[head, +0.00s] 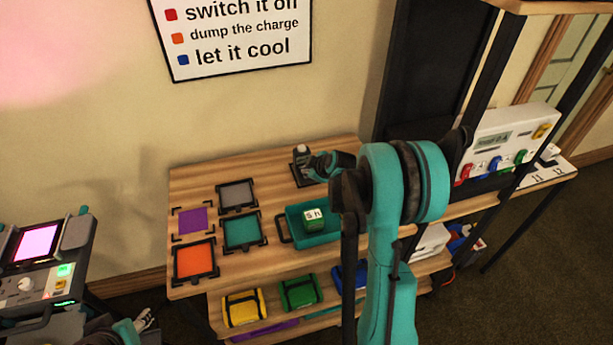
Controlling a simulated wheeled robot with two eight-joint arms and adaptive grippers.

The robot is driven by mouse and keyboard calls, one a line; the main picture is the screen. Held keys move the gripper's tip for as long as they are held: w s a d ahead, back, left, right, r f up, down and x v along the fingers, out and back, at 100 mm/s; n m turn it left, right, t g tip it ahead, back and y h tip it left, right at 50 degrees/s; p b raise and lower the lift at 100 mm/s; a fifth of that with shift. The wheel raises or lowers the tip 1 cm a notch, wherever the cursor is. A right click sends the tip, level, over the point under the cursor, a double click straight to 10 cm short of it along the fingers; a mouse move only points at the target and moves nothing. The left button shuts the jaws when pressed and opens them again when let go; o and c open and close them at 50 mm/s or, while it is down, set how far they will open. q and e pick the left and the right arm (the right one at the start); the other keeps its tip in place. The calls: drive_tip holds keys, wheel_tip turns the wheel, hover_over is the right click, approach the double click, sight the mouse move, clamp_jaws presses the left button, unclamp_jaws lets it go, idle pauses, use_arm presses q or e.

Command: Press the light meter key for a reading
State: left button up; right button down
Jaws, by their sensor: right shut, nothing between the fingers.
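A small dark device with a pale rounded top (301,150) stands at the back edge of the wooden table; it may be the light meter, but I cannot make out its key. My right gripper (311,173) is shut and empty, right beside this device and overlapping it in the head view. I cannot tell whether they touch. My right arm hides part of the table to the right. My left gripper (146,319) shows only partly at the bottom left, away from the table top, and its opening is unclear.
The table holds a teal tray (317,239) with a green-and-white cube (313,219), and framed purple, grey, teal and orange (194,262) squares. Yellow (242,308) and green (300,293) cases sit below. A console (40,262) stands left, a white display unit (505,140) right.

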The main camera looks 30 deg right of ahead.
drive_tip(key=shift+f+b, duration=0.4)
idle(0.6)
drive_tip(key=shift+r, duration=0.1)
drive_tip(key=shift+r+p, duration=0.6)
drive_tip(key=shift+r, duration=0.15)
drive_tip(key=shift+r+p, duration=1.8)
drive_tip(key=shift+r, duration=0.8)
drive_tip(key=shift+f, duration=0.1)
